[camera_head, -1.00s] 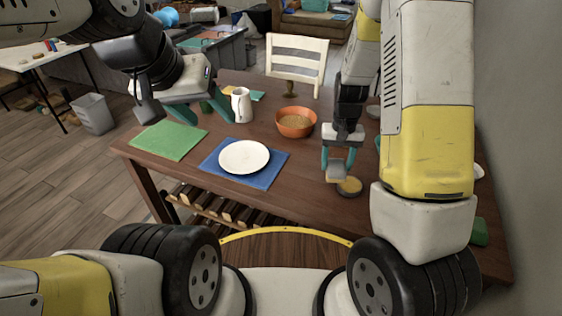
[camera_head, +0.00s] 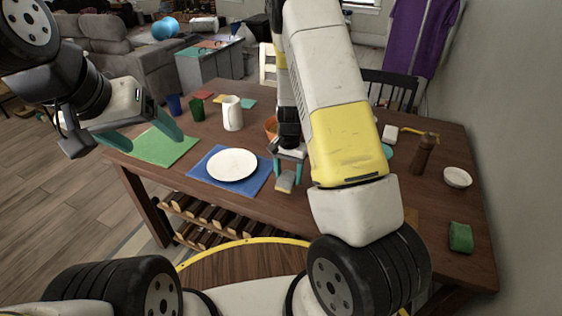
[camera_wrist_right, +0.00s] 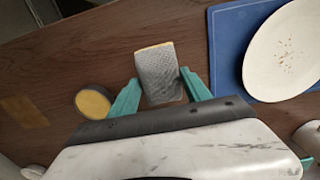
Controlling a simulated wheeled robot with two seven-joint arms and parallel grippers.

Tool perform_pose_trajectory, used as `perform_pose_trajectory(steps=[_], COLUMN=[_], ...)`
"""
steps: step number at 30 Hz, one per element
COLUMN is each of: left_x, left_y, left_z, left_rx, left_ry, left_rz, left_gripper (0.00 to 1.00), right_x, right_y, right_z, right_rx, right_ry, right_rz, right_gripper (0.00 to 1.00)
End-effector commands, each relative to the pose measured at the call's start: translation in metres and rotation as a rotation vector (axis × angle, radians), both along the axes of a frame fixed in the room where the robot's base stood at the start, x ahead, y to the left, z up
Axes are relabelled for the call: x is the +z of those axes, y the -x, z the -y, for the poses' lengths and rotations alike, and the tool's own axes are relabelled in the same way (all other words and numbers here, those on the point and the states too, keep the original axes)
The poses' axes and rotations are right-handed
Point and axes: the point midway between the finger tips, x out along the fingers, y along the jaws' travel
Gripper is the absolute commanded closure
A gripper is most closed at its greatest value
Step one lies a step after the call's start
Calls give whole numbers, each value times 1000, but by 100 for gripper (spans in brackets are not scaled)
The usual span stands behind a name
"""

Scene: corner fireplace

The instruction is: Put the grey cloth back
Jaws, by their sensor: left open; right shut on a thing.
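My right gripper (camera_head: 286,178) is shut on a small grey textured piece with a yellow edge, the grey cloth by its colour (camera_wrist_right: 160,74). I cannot tell whether it is cloth or sponge. In the head view the grey piece (camera_head: 285,183) hangs between the teal fingers, just right of the blue mat (camera_head: 262,183). In the right wrist view it shows between both fingertips, over the brown table. My left gripper (camera_head: 157,142) is open and empty, near the green mat (camera_head: 168,152) at the table's left.
A white plate (camera_head: 232,165) lies on the blue mat. A round yellow-topped container (camera_wrist_right: 93,102) stands left of the held piece in the wrist view. A white pitcher (camera_head: 232,114), brown bottle (camera_head: 423,156), white bowl (camera_head: 457,177) and green block (camera_head: 461,237) stand on the table.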

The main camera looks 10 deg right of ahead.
Motion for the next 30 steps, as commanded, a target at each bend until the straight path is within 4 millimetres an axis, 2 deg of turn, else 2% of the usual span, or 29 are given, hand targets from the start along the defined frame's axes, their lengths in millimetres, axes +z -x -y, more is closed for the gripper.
perform_pose_trajectory(steps=[3,6,8,15,26,27,30], left_x=[0,0,0,0,0,0,0], left_y=[0,0,0,0,0,0,0], left_z=[0,0,0,0,0,0,0], left_rx=[0,0,0,0,0,0,0], left_ry=[0,0,0,0,0,0,0], left_rz=[0,0,0,0,0,0,0], left_gripper=[22,22,22,22,22,22,22], right_x=[-2,-3,-6,-36,-40,-40,-40], right_y=[-16,-20,-21,-20,-20,-20,-20], right_z=[6,8,9,8,8,8,8], right_rx=[1,1,2,1,1,2,2], right_ry=[0,0,0,-1,0,0,0], right_rz=[0,0,-2,-3,-1,0,0], right_gripper=[76,76,76,76,76,38,22])
